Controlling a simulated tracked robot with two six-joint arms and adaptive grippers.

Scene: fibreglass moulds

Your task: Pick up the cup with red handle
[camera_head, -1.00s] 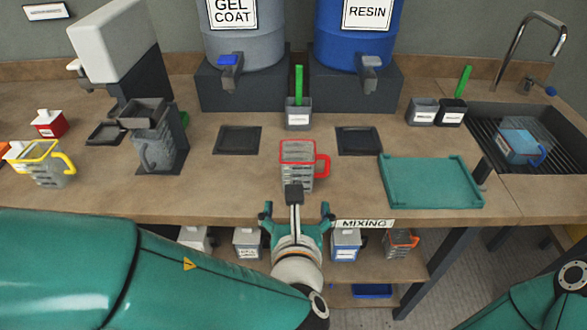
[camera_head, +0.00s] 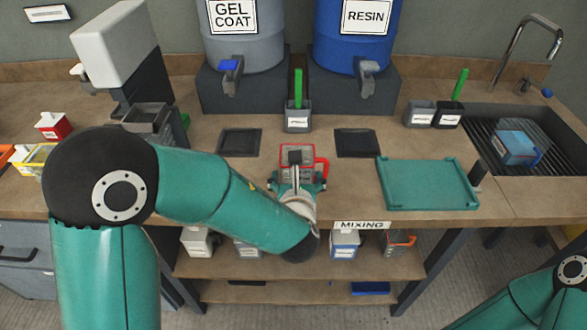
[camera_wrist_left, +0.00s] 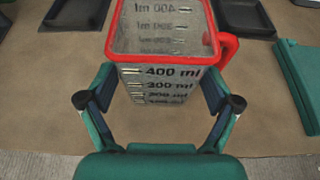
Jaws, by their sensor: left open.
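The cup with the red handle (camera_head: 304,156) stands upright on the bench, under the gap between the two drums. In the left wrist view the clear measuring cup (camera_wrist_left: 160,78) shows its red rim, ml marks and red handle (camera_wrist_left: 225,45) pointing right. My left gripper (camera_head: 297,184) is at the cup's near side and hides its lower part in the head view. In the left wrist view my left gripper (camera_wrist_left: 165,95) is open, with a finger on either side of the cup's lower body. I cannot tell whether the fingers touch it. My right gripper is out of view.
A teal tray (camera_head: 428,184) lies right of the cup, with a sink (camera_head: 490,150) beyond. Black pads (camera_head: 240,142) lie behind the cup on both sides. A grey holder with a green stick (camera_head: 298,115) stands behind. A grey dispenser (camera_head: 125,50) stands at left.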

